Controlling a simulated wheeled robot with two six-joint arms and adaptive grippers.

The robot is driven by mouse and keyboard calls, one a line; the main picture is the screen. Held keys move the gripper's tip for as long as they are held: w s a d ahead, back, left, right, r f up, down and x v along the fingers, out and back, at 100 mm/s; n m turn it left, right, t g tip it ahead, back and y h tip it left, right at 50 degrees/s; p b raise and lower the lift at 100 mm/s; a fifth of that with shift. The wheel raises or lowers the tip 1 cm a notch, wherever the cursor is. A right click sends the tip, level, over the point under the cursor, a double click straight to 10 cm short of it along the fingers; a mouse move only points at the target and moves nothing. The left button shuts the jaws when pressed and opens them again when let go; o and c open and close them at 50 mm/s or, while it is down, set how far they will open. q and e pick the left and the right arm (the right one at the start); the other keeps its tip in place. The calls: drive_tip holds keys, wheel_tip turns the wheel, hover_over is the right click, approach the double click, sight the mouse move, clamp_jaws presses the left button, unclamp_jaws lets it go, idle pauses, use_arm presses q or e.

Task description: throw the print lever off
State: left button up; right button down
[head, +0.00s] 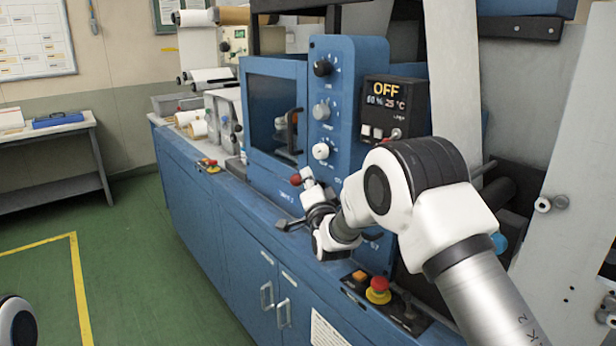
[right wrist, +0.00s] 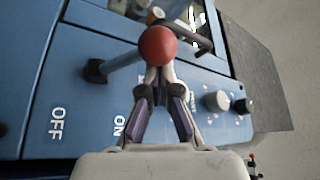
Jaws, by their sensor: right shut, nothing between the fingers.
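The print lever has a red ball knob (head: 295,180) low on the blue machine front, just left of my right gripper (head: 306,184). In the right wrist view, the red knob (right wrist: 157,45) sits on a blue-grey shaft that slants up and right from a black pivot. The OFF label (right wrist: 57,123) is at the left and the ON label (right wrist: 118,126) nearer the fingers. My right gripper (right wrist: 158,78) is shut and empty; its tips are at the knob's lower edge. Whether they touch is unclear. My left gripper is out of view.
A black display box (head: 396,105) reads OFF, 60 % and 25 °C. Several round knobs line the blue panel (head: 347,80). A red emergency button (head: 378,290) sits on the front ledge below my right arm. A glazed blue door (head: 272,115) with a dark handle stands left of the panel.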

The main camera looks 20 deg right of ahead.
drive_tip(key=shift+f, duration=0.1)
drive_tip(key=shift+s+a+f+n+b, duration=0.15)
drive_tip(key=shift+f+n+b, duration=0.1)
drive_tip(key=shift+n+b, duration=0.35)
wheel_tip(320, 180, down, 6)
drive_tip(key=a+n+t+y+b, duration=0.1)
drive_tip(key=n+y+b, duration=0.6)
drive_tip(key=n+b, duration=0.5)
drive_tip(key=shift+a+n+t+y+b, duration=0.15)
drive_tip(key=shift+n+t+y+b, duration=0.15)
drive_tip(key=shift+s+f, duration=0.15)
